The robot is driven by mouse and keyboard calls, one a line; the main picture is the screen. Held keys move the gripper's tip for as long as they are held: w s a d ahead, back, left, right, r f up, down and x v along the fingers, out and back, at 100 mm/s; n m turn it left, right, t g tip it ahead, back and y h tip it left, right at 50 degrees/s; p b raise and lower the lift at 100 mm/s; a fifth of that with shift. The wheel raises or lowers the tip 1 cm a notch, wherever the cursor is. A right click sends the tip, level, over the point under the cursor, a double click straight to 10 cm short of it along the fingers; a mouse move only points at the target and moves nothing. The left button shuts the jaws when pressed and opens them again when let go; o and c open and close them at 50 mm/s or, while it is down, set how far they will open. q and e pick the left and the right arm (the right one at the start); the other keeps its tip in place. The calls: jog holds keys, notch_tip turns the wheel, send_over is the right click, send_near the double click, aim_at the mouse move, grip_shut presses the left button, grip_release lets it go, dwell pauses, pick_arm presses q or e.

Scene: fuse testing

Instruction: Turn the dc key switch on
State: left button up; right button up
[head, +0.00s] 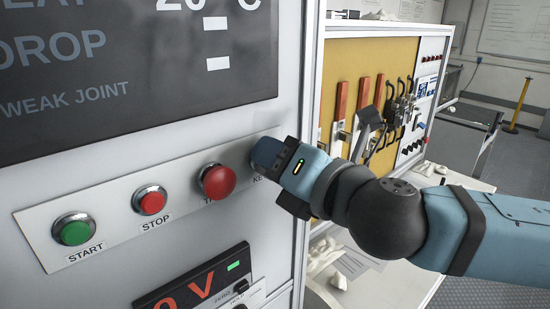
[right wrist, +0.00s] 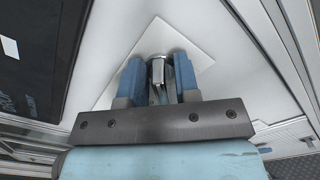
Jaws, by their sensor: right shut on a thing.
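The dc key switch is hidden behind my right gripper (head: 268,156) in the head view; only the start of its "KE" label shows below the gripper. In the right wrist view, the metal key switch (right wrist: 157,70) stands on a white plate between the two blue fingers of my right gripper (right wrist: 158,80). The fingers are closed on it from both sides. Whether the key is turned cannot be told. My left gripper is not in view.
On the same plate (head: 110,208) sit a green START button (head: 75,231), a red STOP button (head: 150,201) and a larger red button (head: 217,181). A voltage display (head: 195,288) is below. A yellow board (head: 350,62) with handles stands behind my right arm.

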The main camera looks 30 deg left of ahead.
jog(key=shift+w+m, duration=0.1)
jog(key=shift+m, duration=1.5)
jog(key=o, duration=0.6)
jog(key=shift+f, duration=0.1)
jog(key=b+v, duration=0.2)
jog(key=v, duration=1.2)
